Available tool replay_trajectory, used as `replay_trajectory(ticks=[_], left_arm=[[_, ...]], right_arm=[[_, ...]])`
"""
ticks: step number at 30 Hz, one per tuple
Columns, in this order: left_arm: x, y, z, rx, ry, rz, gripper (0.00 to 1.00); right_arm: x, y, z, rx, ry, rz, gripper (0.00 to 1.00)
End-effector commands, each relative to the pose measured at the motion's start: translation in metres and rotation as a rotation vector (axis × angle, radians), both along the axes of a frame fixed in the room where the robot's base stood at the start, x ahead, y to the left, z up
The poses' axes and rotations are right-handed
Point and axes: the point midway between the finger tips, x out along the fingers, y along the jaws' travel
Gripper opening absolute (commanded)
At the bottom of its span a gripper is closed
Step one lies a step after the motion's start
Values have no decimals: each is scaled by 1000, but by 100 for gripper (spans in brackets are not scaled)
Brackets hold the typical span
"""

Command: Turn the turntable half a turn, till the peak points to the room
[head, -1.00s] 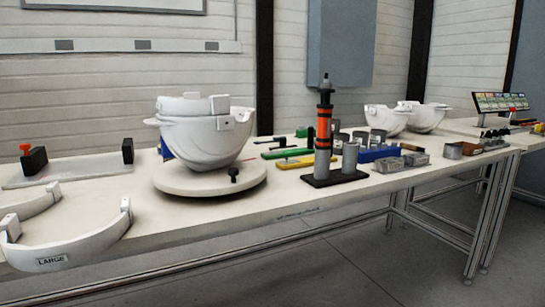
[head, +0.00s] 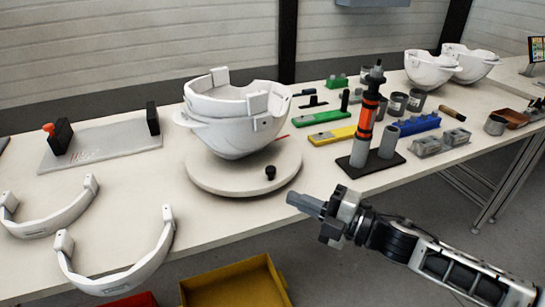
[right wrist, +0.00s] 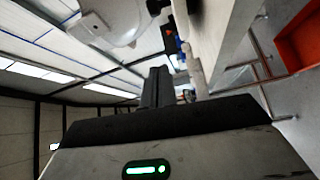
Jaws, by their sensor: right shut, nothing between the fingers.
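The round cream turntable (head: 215,178) lies on the bench in the middle of the head view. A small black knob (head: 270,172) stands up near its front right rim. A white helmet shell (head: 235,138) sits on the turntable, with its peak (head: 186,120) to the left. My right gripper (head: 296,199) is shut and empty. In the right wrist view the shut fingers (right wrist: 157,88) point toward the white shell (right wrist: 120,20). My left gripper is not in view.
An orange and black tool (head: 367,122) stands upright in a dark stand right of the turntable. White curved bands (head: 120,275) lie at front left. A yellow bin (head: 235,285) is below the bench edge. Green and yellow tools (head: 325,117) lie behind. Two more shells (head: 432,70) sit farther right.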

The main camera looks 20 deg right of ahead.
Motion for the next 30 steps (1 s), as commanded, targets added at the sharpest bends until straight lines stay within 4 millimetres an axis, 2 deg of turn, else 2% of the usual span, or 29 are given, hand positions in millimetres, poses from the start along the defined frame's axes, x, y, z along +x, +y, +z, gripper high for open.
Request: replay_trajectory(ticks=[5, 17, 18, 21, 30], left_arm=[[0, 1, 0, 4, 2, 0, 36], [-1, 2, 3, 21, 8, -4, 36], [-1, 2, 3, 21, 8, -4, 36], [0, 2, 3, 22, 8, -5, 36], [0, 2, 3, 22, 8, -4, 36]], right_arm=[[16, 13, 2, 0, -7, 4, 0], [78, 66, 7, 2, -4, 1, 0], [80, 53, 2, -4, 1, -3, 0], [83, 40, 0, -2, 1, -1, 0], [88, 26, -2, 3, 1, 2, 0]])
